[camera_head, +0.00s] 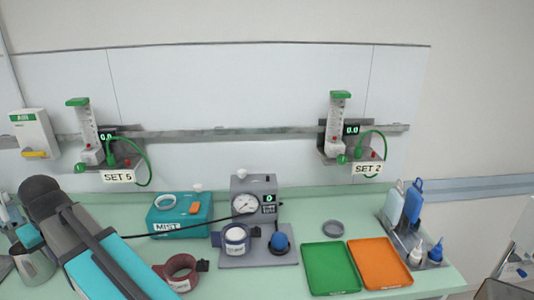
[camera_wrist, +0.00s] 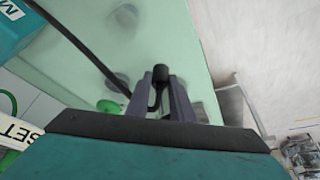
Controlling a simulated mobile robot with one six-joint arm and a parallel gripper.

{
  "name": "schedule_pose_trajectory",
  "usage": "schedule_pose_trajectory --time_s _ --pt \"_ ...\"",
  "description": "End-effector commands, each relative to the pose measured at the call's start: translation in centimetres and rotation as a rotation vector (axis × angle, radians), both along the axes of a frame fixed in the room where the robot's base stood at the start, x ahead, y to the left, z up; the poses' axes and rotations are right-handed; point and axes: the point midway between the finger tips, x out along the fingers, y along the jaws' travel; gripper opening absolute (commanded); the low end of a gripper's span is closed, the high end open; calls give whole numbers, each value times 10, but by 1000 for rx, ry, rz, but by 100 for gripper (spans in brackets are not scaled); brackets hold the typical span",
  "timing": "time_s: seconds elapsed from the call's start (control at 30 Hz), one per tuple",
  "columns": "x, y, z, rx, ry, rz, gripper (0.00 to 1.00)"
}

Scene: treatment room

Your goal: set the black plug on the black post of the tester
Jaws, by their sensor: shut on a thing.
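In the wrist view, the black plug (camera_wrist: 160,73) is between the tips of my gripper (camera_wrist: 163,90). The fingers are shut on it, and a short loop of black cable hangs between them. The tester (camera_head: 253,193) is the grey box with a round gauge and a green digit display, in the middle of the counter in the head view. A black cable runs from behind my arm to the tester's left side. My gripper and the plug cannot be made out in the head view. The black post is too small to tell clearly.
A teal MIST box (camera_head: 164,222) stands left of the tester. A dark red cuff (camera_head: 181,272) lies nearer. Green (camera_head: 330,268) and orange (camera_head: 380,263) trays lie right. Flowmeters hang above.

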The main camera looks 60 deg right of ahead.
Motion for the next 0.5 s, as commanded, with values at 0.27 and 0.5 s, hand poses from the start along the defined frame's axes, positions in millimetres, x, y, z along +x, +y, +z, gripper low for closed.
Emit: schedule_pose_trajectory --time_s 0.27,0.5 --pt "2 -45 10 -1 9 0 0" --pt "-2 -108 22 -1 20 7 0"
